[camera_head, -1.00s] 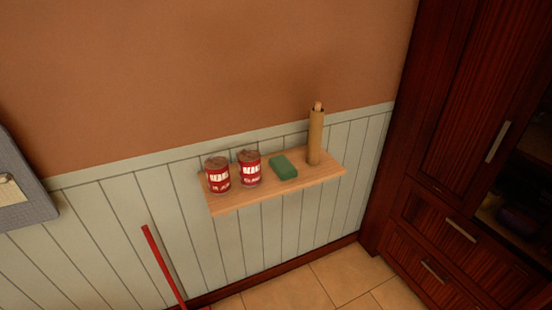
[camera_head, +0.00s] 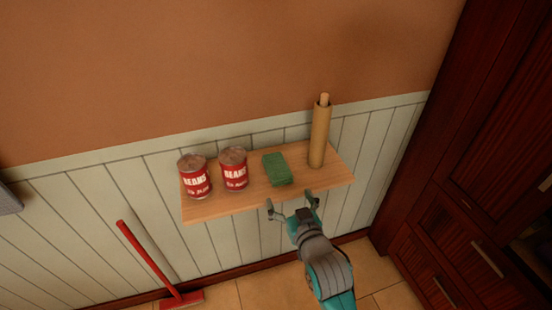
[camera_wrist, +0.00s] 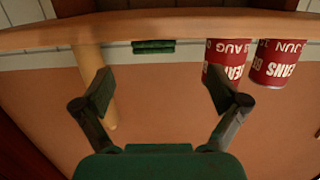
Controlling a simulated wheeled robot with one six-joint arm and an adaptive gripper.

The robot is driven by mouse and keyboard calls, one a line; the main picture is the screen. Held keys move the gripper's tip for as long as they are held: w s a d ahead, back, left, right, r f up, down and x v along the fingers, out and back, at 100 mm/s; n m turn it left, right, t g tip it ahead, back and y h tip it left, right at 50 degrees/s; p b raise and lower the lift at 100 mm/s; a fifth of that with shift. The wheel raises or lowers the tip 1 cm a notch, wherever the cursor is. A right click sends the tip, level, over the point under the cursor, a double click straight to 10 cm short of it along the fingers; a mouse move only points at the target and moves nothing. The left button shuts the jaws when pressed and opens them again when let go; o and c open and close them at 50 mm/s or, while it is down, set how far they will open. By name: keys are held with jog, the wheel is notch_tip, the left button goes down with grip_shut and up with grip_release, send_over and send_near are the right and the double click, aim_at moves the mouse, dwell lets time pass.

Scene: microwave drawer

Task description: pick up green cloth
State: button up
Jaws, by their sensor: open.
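The green cloth (camera_head: 277,169) is a small folded block lying on the wooden wall shelf (camera_head: 215,207), between a bean can and a tan roll. In the wrist view, which is upside down, the cloth (camera_wrist: 153,46) shows as a thin green edge on the shelf, between and beyond my fingers. My gripper (camera_head: 292,205) is at the shelf's front edge, just in front of the cloth and apart from it. Its fingers (camera_wrist: 160,92) are spread wide with nothing between them.
Two red bean cans (camera_head: 194,177) (camera_head: 234,169) stand left of the cloth. The upright tan roll (camera_head: 320,133) stands close on its right. A red broom (camera_head: 150,260) leans below at left. A dark wood cabinet (camera_head: 470,180) is at right.

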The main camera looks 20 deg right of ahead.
aim_at(281, 180)
jog(key=w, duration=0.6)
jog(key=shift+w+d, duration=0.15)
jog(key=shift+w, duration=0.1)
jog(key=shift+w+d+f, duration=0.1)
jog(key=shift+w+f, duration=0.1)
jog(key=shift+w, duration=0.75)
jog(key=shift+w+d+f, duration=0.1)
jog(key=shift+w+f, duration=0.05)
jog(key=shift+w, duration=0.75)
jog(key=shift+w+d+f, duration=0.1)
jog(key=shift+w+f, duration=0.1)
jog(key=shift+w, duration=0.75)
jog(key=c, duration=0.9)
